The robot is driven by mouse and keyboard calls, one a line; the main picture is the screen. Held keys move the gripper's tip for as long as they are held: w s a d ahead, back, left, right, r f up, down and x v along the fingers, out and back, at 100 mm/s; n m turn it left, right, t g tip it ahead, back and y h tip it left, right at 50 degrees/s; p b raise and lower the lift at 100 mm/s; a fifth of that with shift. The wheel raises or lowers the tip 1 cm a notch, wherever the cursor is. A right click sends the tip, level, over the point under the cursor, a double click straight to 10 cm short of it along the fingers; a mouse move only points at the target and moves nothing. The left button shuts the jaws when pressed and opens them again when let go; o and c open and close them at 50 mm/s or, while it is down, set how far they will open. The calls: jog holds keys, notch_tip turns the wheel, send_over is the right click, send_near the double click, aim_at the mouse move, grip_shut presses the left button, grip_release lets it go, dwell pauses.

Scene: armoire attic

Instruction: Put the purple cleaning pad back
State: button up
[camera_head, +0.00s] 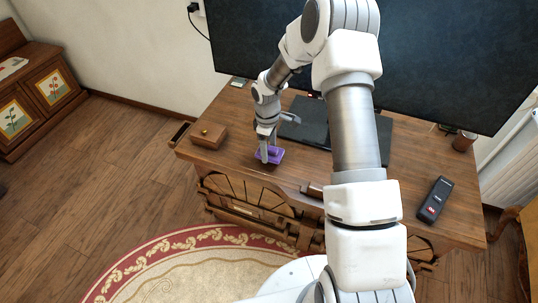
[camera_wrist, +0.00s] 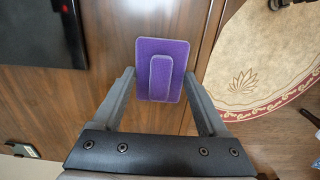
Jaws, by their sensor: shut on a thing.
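The purple cleaning pad (camera_head: 279,154) is at the front part of the wooden TV cabinet top (camera_head: 400,200), right of a small wooden box. In the wrist view the pad (camera_wrist: 180,58) is a flat purple rectangle with a raised rounded grip along its middle. My gripper (camera_head: 267,150) points down at it, with one finger on each side in the wrist view (camera_wrist: 160,73), closed on the pad. I cannot tell whether the pad rests on the wood or is slightly lifted.
A wooden box (camera_head: 208,135) with a gold knob stands left of the pad. The large TV (camera_head: 440,60) and its black base (camera_head: 312,125) are behind. A black remote (camera_head: 436,199) and a brown cup (camera_head: 464,142) are at the right. A round rug (camera_head: 190,265) lies in front.

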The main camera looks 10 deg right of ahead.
jog(key=shift+f+b, duration=0.3)
jog(key=shift+f, duration=1.15)
jog(key=shift+f, duration=0.15)
jog(key=o, duration=1.2)
notch_tip(320, 180, up, 12)
jog(key=p, duration=0.3)
jog(key=shift+a+r, duration=0.1)
jog(key=shift+r, duration=0.1)
notch_tip(320, 180, up, 11)
jog(key=m+t, duration=0.1)
jog(key=m, duration=0.1)
send_over(269, 154)
jog(key=s, duration=0.2)
jog(key=s+d+r+m+t+h, duration=0.1)
jog(key=s+r+m+t, duration=0.15)
jog(key=s+r, duration=0.65)
jog(key=s+r+m, duration=0.2)
jog(key=s, duration=0.3)
jog(key=s+r+m+t+y, duration=0.1)
jog(key=s+r+m, duration=0.1)
jog(key=s, duration=0.3)
jog(key=s+r+m+t, duration=0.1)
jog(key=s+r+m, duration=0.1)
jog(key=s, duration=0.4)
jog(key=shift+s+a+r+m, duration=0.1)
jog(key=shift+a+r+m, duration=0.1)
jog(key=shift+r, duration=0.2)
jog(key=shift+a+r+m, duration=0.1)
jog(key=shift+r+m, duration=0.05)
jog(key=shift+r, duration=0.25)
